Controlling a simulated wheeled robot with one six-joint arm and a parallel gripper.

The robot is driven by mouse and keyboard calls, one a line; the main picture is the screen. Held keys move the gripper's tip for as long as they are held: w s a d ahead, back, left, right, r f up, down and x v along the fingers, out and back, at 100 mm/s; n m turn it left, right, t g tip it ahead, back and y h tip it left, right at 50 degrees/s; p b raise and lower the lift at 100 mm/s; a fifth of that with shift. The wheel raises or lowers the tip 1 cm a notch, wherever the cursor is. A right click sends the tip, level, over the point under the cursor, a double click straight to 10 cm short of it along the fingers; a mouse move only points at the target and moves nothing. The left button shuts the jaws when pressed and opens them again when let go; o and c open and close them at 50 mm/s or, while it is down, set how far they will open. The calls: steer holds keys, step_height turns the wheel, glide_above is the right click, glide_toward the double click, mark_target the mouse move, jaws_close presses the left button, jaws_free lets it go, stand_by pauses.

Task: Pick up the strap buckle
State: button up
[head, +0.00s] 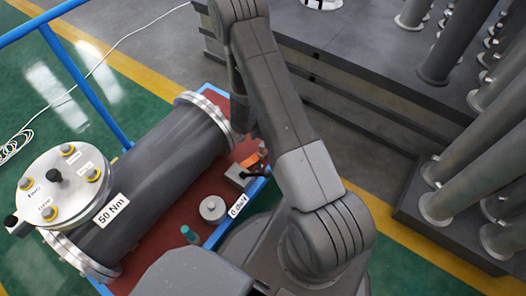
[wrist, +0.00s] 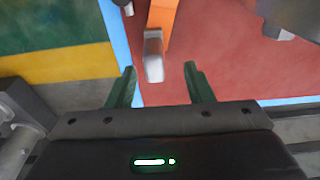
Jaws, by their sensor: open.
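The strap buckle (wrist: 153,57) is a small pale metal piece at the end of an orange strap (wrist: 163,16), over the red surface in the wrist view. My gripper (wrist: 160,85) is open, with its two green fingertips either side of the buckle's line in the picture. The buckle's near end lies just beyond the tips, and nothing is between them. In the head view the orange strap (head: 250,160) shows beside the dark cylinder; my arm hides most of the gripper there, and I cannot make out the buckle clearly.
A dark flanged cylinder (head: 150,170) labelled 50 Nm lies on the red bench top (head: 190,215), close left of the strap. A grey block with a black handle (head: 238,176) and a round metal disc (head: 212,208) stand nearby. A blue rail (head: 85,80) rises at left.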

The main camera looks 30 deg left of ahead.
mark_target(263, 146)
steer(key=f+b, duration=0.1)
steer(key=f, duration=0.2)
steer(key=w+f+b, duration=0.1)
steer(key=f, duration=0.1)
steer(key=shift+d+f+b, duration=0.2)
steer(key=shift+d+b, duration=0.1)
steer(key=shift+d, duration=0.1)
steer(key=shift+c, duration=0.2)
jaws_close()
